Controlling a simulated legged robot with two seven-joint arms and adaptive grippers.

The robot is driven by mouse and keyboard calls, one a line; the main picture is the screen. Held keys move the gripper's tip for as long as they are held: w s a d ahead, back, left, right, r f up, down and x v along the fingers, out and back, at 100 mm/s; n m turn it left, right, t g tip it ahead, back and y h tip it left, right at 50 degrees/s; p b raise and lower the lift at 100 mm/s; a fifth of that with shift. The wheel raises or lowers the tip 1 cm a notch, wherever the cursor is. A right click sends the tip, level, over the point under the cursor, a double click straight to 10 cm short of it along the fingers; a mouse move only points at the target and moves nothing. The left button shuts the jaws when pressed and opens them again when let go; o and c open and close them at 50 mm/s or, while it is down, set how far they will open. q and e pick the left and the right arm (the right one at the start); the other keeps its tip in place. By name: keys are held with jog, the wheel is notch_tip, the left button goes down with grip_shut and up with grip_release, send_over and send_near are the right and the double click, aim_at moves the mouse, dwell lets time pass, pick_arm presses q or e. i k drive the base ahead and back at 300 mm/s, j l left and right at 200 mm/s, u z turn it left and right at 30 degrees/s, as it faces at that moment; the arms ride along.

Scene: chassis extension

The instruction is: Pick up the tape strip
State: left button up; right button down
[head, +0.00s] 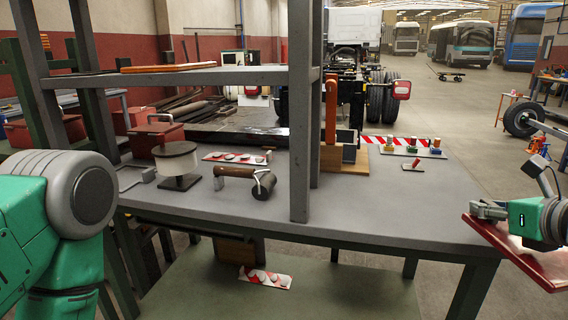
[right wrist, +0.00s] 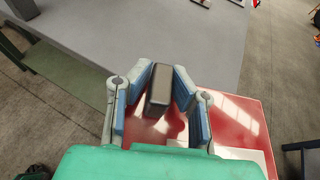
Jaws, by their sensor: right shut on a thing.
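A red-and-white striped strip (head: 400,142) lies along the far right part of the grey table, partly behind a post and small items. A red-and-white patterned card (head: 236,157) lies at the table's middle left, and another (head: 265,278) lies on the lower shelf. I cannot tell which of these is the tape strip. My right gripper (head: 476,209) is beyond the table's right edge, away from all three. In the right wrist view its fingers (right wrist: 160,90) are shut on a dark block (right wrist: 159,89), above a glossy red panel (head: 515,252). My left gripper is out of view.
The grey table (head: 370,210) is bare at its front right. A grey post (head: 301,110) and upper shelf (head: 180,80) stand over it. Small coloured items (head: 425,145) sit at the right.

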aim_at(220, 157)
jog(key=i+j, duration=0.2)
jog(key=i, duration=0.4)
jog(key=i+j, duration=0.15)
jog(key=i, duration=0.45)
